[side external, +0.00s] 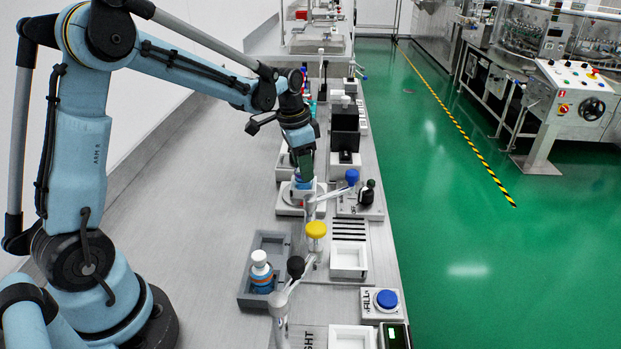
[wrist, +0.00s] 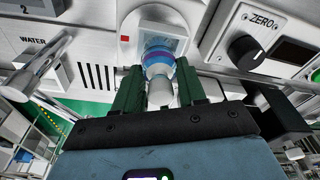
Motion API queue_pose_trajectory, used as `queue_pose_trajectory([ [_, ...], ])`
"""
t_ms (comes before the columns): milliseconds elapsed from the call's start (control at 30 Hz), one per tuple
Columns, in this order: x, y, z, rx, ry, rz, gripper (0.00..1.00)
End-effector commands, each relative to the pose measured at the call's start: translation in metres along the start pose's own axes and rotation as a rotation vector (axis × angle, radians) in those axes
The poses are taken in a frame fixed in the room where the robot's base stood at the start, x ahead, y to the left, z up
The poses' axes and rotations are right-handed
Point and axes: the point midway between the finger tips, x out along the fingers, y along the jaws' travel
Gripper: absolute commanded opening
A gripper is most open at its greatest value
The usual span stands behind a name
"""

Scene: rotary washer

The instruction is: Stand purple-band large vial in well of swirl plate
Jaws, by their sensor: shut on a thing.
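The purple-band large vial (wrist: 158,62) shows purple and blue bands and a pale cap that faces the wrist camera. My gripper (wrist: 158,76) has its green fingers shut on the vial, one on each side. In the side view my gripper (side external: 303,170) points down over the swirl plate, and the vial (side external: 303,184) shows only in part below the fingers. The swirl plate (side external: 284,207) is a pale, low square unit. In the wrist view the swirl plate (wrist: 130,28) lies around the vial's far end. I cannot tell whether the vial's base is inside the well.
A grey tray (side external: 245,298) nearer the camera holds a white-capped vial (side external: 261,272). Levers with a blue knob (side external: 352,176), a yellow knob (side external: 316,229) and a black knob (side external: 295,267) rise close by. A ZERO panel (wrist: 262,32) is beside the plate. The left bench is clear.

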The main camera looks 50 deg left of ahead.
Motion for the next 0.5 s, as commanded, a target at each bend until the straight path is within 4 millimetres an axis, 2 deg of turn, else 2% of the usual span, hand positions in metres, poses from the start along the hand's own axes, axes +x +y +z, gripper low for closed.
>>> queue_pose_trajectory([
  [267,0.0026,0.0001,0.0003,0.0,0.0,0.0,0.1],
  [300,0.0033,0.0001,0.0004,0.0,0.0,0.0,0.42],
  [467,0.0029,0.0001,0.0004,0.0,0.0,0.0,0.66],
  [500,0.0029,0.0001,0.0004,0.0,0.0,0.0,0.66],
])
